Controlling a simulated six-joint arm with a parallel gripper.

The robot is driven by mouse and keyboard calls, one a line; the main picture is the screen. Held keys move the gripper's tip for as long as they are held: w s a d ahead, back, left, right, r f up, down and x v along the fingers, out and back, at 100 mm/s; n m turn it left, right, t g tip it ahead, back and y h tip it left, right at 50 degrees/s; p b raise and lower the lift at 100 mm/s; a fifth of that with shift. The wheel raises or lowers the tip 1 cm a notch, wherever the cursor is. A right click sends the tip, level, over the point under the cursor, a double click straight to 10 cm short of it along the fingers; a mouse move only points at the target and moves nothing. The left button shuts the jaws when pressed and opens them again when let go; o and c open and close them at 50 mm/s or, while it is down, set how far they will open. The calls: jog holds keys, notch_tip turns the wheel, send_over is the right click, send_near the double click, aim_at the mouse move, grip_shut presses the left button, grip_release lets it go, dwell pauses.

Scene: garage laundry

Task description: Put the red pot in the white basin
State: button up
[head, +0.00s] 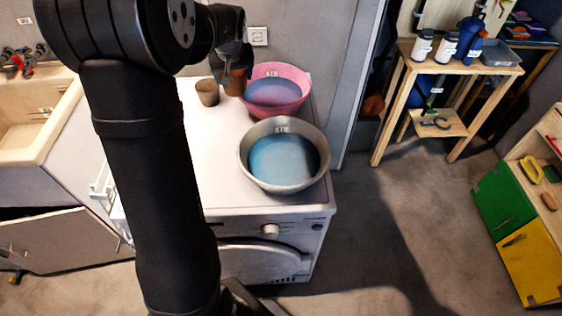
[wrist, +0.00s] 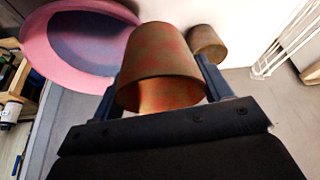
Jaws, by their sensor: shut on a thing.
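The red pot (wrist: 163,58), a rust-red and brown tapered pot, is between the two fingers of my gripper (wrist: 160,80) in the wrist view. My gripper is shut on it. In the head view my gripper (head: 234,68) and the red pot (head: 235,83) are at the back of the white machine top, just left of the pink basin and partly in front of it. The white basin (head: 248,168), greyish white outside with a blue inside, stands nearer the front right of that top. No pot shows inside it. The wrist view does not show this basin.
A pink basin (head: 303,88) stands behind the white basin; it also shows in the wrist view (wrist: 40,50). A brown pot (head: 207,92) stands just left of the red pot. The machine top (head: 215,160) is bare left of the white basin. A wooden shelf (head: 455,70) is far right.

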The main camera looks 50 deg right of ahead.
jog(key=s+a+m, duration=0.1)
jog(key=s+m, duration=0.1)
jog(key=s, duration=0.9)
jog(key=s+a+m+g+h, duration=0.1)
jog(key=s+a+m, duration=0.1)
jog(key=s, duration=1)
jog(key=s+a+m+g, duration=0.1)
jog(key=s+a+m, duration=0.1)
jog(key=s, duration=0.9)
jog(key=shift+s+a+f+m+h, duration=0.2)
jog(key=shift+s+f+m+h, duration=0.05)
jog(key=shift+f+m+h, duration=0.05)
jog(key=shift+w+a+f, duration=0.1)
jog(key=shift+f, duration=0.1)
send_over(284, 166)
notch_tip(284, 166, down, 6)
jog(key=shift+f, duration=2.35)
